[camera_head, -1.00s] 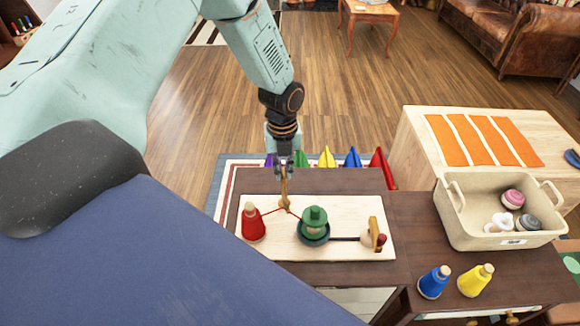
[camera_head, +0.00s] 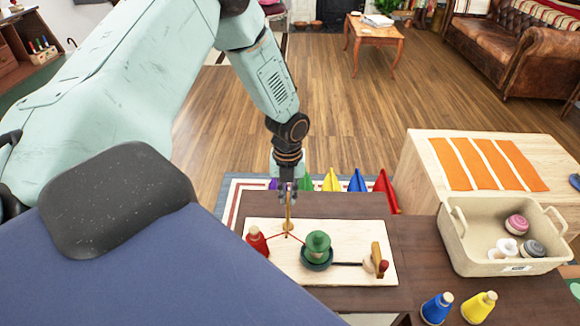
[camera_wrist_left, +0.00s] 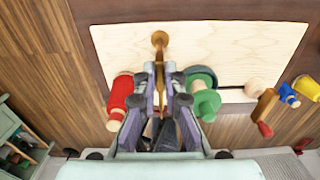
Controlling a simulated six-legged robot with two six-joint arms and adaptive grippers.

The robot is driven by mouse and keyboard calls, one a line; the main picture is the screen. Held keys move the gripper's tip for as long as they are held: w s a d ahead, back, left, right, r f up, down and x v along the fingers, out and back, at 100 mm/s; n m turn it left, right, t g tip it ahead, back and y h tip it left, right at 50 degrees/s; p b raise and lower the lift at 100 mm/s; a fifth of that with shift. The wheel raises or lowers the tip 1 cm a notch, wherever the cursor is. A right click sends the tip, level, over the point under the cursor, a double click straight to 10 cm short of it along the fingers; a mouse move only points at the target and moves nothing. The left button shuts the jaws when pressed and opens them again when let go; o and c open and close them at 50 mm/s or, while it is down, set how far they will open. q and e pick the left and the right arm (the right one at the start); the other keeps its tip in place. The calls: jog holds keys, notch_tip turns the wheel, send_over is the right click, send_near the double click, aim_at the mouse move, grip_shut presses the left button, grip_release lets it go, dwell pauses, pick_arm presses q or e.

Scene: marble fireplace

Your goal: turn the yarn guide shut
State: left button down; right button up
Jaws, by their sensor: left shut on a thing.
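The yarn guide (camera_head: 289,214) is a thin wooden upright at the back of a pale board (camera_head: 352,240). Red yarn meets near its foot, running to a red cone spool (camera_head: 257,241) and towards a green spool (camera_head: 317,244) in a dark green dish. My left gripper (camera_head: 289,190) comes down from above and is shut on the guide's upper part. In the left wrist view, the guide's round wooden end (camera_wrist_left: 160,39) shows beyond the fingers (camera_wrist_left: 160,82), between the red and green spools. The fingers hide part of the guide. My right gripper is not in view.
A wooden crank with a red knob (camera_head: 383,265) stands at the board's right. Blue (camera_head: 436,308) and yellow (camera_head: 479,306) spools stand at front right. A cream basket (camera_head: 480,262) holds yarn balls. Coloured cones (camera_head: 357,181) stand behind the dark table (camera_head: 425,250).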

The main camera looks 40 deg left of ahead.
pick_arm(q)
jog(key=shift+s, duration=0.1)
jog(key=c, duration=1.4)
grip_release()
jog(key=shift+c, duration=0.2)
notch_tip(320, 180, up, 12)
jog(key=shift+d+f, duration=0.1)
